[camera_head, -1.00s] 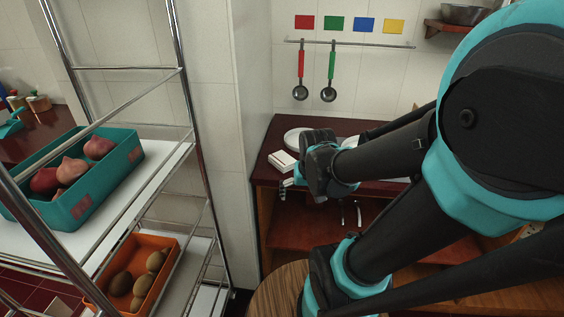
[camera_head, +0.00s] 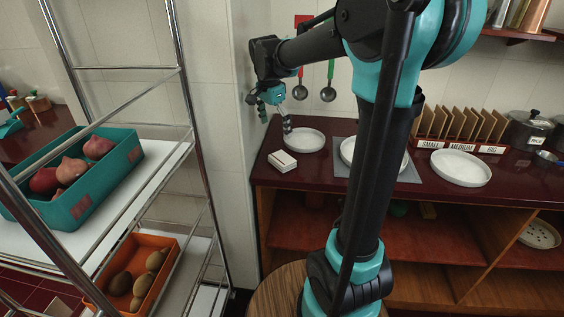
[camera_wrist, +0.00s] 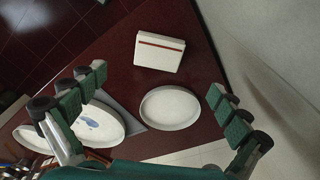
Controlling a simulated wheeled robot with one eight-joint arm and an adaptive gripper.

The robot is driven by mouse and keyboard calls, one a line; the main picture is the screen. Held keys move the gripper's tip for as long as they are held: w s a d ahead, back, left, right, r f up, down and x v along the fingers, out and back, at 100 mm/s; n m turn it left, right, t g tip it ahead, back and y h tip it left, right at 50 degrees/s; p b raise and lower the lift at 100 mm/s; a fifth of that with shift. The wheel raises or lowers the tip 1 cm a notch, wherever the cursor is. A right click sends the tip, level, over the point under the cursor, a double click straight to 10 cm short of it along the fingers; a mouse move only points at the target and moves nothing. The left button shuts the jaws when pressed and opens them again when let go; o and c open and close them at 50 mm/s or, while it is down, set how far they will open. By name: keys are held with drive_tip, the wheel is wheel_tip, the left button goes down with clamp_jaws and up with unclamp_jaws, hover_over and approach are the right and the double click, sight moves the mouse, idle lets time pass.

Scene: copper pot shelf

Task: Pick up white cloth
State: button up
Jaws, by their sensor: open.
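The white cloth (camera_head: 283,161) looks like a small folded block lying on the left end of the dark red counter. In the wrist view the cloth (camera_wrist: 159,51) shows a thin red stripe across it and lies beyond the fingertips, near the middle of the picture. My gripper (camera_head: 274,120) is raised above the counter, above and slightly left of the cloth, and apart from it. In the wrist view my gripper (camera_wrist: 155,88) has its fingers spread wide with nothing between them.
A white plate (camera_head: 304,139) lies close right of the cloth. Another plate (camera_head: 361,156) sits on a grey mat, and a third (camera_head: 460,167) stands farther right. A white wall borders the counter's left end. A metal rack (camera_head: 181,75) with a teal crate (camera_head: 77,215) stands at left.

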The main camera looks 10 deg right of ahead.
hover_over(282, 158)
drive_tip(key=a, duration=0.2)
drive_tip(key=f, duration=0.7)
drive_tip(key=shift+s+d, duration=0.25)
drive_tip(key=shift+s, duration=0.05)
drive_tip(key=f, duration=0.1)
drive_tip(key=d+f, duration=0.1)
drive_tip(key=f, duration=0.1)
drive_tip(key=shift+w+d+f, duration=0.15)
drive_tip(key=shift+w+f, duration=0.25)
drive_tip(key=shift+f, duration=0.5)
drive_tip(key=c, duration=1.2)
drive_tip(key=shift+r, duration=0.15)
wheel_tip(282, 158, up, 20)
